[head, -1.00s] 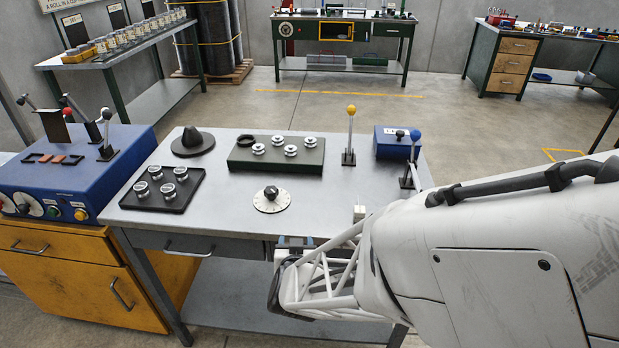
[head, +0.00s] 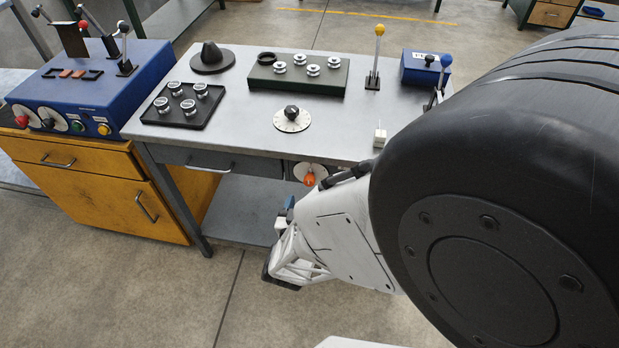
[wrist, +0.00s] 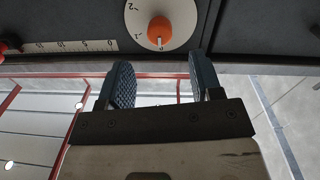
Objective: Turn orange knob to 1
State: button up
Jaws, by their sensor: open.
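The orange knob (head: 310,179) sits on a white dial on the front face of the grey table, below its top edge. In the wrist view the orange knob (wrist: 158,30) is at the top, on the white dial (wrist: 179,14). A figure 2 shows at the dial's upper left; the mark at the knob's lower end is too small to read surely. My gripper (wrist: 162,82) is open and empty, its two blue-grey fingers apart, with the knob beyond and between their tips. In the head view my gripper (head: 286,211) is below and left of the knob, apart from it.
On the grey table (head: 240,130) stand a black knob on a white dial (head: 292,118), a yellow-topped lever (head: 377,58) and a blue box (head: 422,67). A drawer handle (head: 211,166) is left of the knob. A red knob (wrist: 6,47) shows at the wrist view's left edge.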

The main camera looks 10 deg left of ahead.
aim_at(308, 184)
jog(key=shift+w+d, duration=0.15)
jog(key=shift+w, duration=3.75)
jog(key=c, duration=0.9)
